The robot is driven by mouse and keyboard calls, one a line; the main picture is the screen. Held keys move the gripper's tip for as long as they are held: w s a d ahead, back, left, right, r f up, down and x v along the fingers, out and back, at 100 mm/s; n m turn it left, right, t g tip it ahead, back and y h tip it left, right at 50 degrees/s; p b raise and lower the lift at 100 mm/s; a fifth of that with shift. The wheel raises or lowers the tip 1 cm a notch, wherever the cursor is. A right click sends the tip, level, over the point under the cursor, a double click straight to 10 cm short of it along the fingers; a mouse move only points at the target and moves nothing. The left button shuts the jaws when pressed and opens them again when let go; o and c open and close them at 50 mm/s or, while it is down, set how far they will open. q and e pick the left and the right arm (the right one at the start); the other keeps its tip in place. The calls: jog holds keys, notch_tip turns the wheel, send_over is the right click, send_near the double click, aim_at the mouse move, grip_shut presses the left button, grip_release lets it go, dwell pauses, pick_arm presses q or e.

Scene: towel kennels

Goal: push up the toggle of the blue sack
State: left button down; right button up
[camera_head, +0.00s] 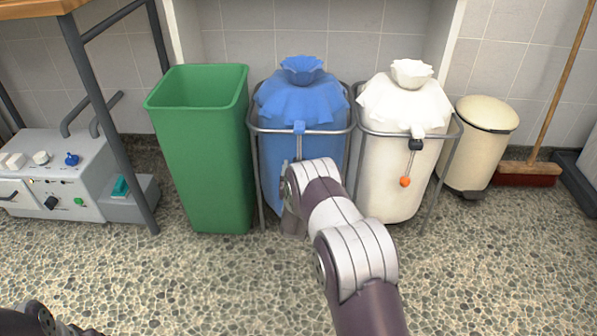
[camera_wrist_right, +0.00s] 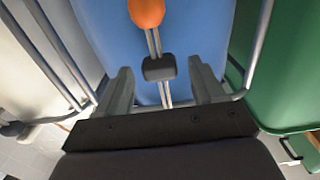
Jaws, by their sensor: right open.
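The blue sack (camera_head: 303,100) hangs gathered at its neck in a grey metal frame; it fills the middle of the right wrist view (camera_wrist_right: 200,30). Its dark toggle (camera_wrist_right: 159,68) sits on two pale cords (camera_wrist_right: 152,42), with an orange ball (camera_wrist_right: 146,11) at the cord end. My right gripper (camera_wrist_right: 160,76) is open, its fingers on either side of the toggle, with gaps showing on both sides. In the head view my right arm hides the toggle and ball; a short piece of cord (camera_head: 299,148) shows above it. My left gripper is not in view.
A green bin (camera_head: 203,150) stands close on the left. A white sack (camera_head: 395,170) with its own dark toggle (camera_head: 416,145) and orange ball (camera_head: 405,181) is on the right. Beyond it are a cream pedal bin (camera_head: 480,145) and a broom (camera_head: 528,173). The front floor is open.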

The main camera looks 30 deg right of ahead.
jog(key=shift+b+x, duration=0.4)
jog(key=shift+x, duration=0.75)
jog(key=shift+w+d, duration=0.15)
jog(key=shift+w, duration=0.15)
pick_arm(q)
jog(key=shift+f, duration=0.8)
pick_arm(e)
jog(key=shift+c, duration=0.3)
